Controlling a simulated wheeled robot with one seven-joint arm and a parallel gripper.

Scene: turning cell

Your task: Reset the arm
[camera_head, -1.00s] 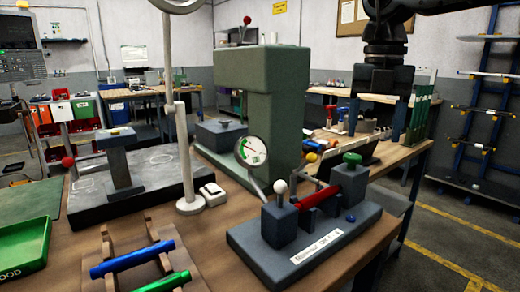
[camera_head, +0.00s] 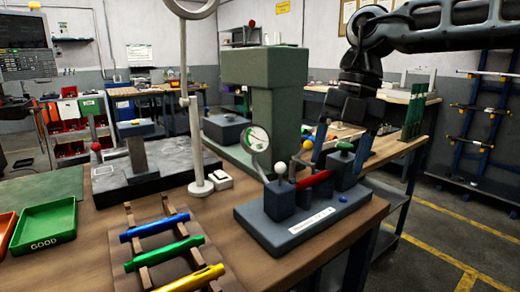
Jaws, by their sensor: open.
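My gripper (camera_head: 342,153) hangs from my black arm at the upper right. It is tilted, with its two blue-grey fingers apart and nothing visible between them. The fingertips show just above and behind the right part of a dark grey measuring fixture (camera_head: 272,228); I cannot tell whether they touch it. A red cylinder (camera_head: 313,184) lies in the fixture between its two blocks. A dial gauge (camera_head: 258,139) stands at the fixture's left.
A wooden rack (camera_head: 140,222) holds blue, green and yellow cylinders at the front. A green tray (camera_head: 45,240) marked GOOD and an orange tray stand at left. A green press (camera_head: 262,85) and a lamp post (camera_head: 192,120) rise behind the fixture.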

